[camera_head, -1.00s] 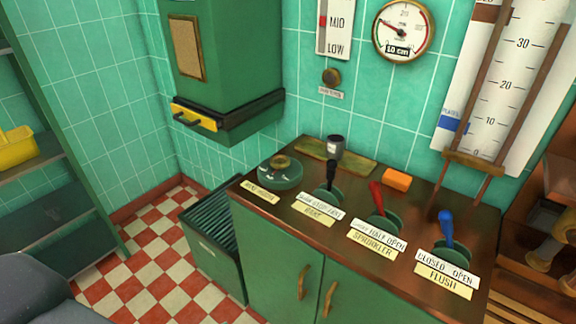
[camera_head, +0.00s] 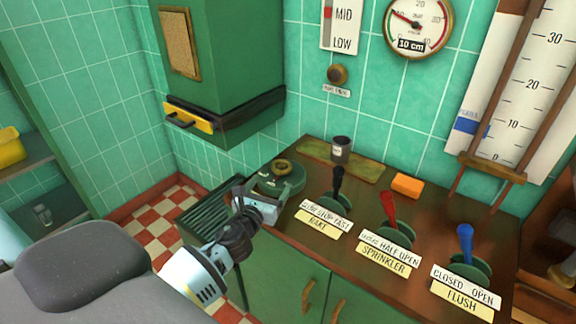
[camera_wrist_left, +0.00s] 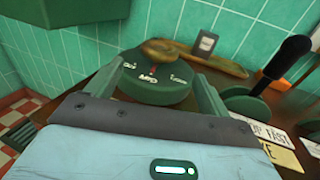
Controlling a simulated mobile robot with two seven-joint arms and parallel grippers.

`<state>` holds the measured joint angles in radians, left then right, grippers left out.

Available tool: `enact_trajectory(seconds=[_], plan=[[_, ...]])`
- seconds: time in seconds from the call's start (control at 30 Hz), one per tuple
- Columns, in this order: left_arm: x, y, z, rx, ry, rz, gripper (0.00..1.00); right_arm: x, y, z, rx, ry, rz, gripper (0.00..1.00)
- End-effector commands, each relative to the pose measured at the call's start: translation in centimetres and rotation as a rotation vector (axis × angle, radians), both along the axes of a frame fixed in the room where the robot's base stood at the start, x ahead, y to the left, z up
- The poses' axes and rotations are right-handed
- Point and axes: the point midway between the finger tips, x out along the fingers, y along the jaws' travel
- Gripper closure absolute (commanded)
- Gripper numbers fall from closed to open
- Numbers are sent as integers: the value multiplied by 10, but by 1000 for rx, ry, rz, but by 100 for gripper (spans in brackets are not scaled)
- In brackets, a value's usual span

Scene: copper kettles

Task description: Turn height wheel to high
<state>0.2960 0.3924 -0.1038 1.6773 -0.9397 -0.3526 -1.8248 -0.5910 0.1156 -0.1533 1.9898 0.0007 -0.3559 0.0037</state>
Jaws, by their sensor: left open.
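A round green wheel (camera_head: 284,185) with a brass knob on top sits on the left end of the wooden counter. In the left wrist view the wheel (camera_wrist_left: 160,92) shows pale lettering, with what looks like MID at the middle beside a small red mark. My left gripper (camera_head: 258,196) is at the near left side of the wheel. In the left wrist view its two fingers stand apart on either side of the wheel, open; I cannot tell whether they touch it. The gripper hides the wheel's front label in the head view. My right gripper is not in view.
Black (camera_head: 338,181), red (camera_head: 388,208) and blue (camera_head: 465,243) levers stand along the counter to the right. A green cabinet (camera_head: 215,60) hangs above left. A wall scale (camera_head: 342,28) reads MID and LOW.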

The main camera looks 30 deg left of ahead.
Motion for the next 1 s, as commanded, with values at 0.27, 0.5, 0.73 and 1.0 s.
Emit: enact_trajectory(seconds=[0.27,0.5,0.73,1.0], plan=[[3,1,-1,0,2,0,19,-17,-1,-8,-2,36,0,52],[32,7,-1,-3,1,1,19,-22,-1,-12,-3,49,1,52],[61,13,-3,-4,2,0,19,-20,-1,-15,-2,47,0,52],[76,16,-2,-3,1,0,19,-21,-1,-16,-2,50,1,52]])
